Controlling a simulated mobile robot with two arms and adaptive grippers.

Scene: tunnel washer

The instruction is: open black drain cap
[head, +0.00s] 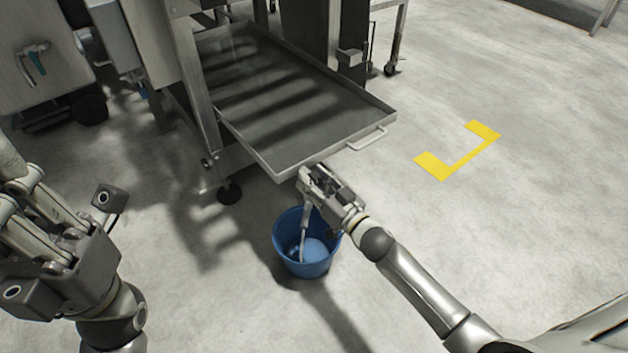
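The black drain cap cannot be made out; the area under the front corner of the metal tray (285,168) is covered by my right gripper (306,182). That gripper is at this corner, just above the blue bucket (281,240). I cannot tell whether its fingers are open or shut on something. A thin pale strip runs down from beside it into the bucket; I cannot tell whether it is water or a solid part. A lighter blue patch shows inside the bucket. My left gripper (22,205) is at the lower left, away from the tray; its finger gap is unclear.
The tray has a handle (368,138) on its right front edge and sticks out from a metal frame (195,80). A caster foot (229,192) stands left of the bucket. A yellow floor marking (457,160) lies on open floor to the right.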

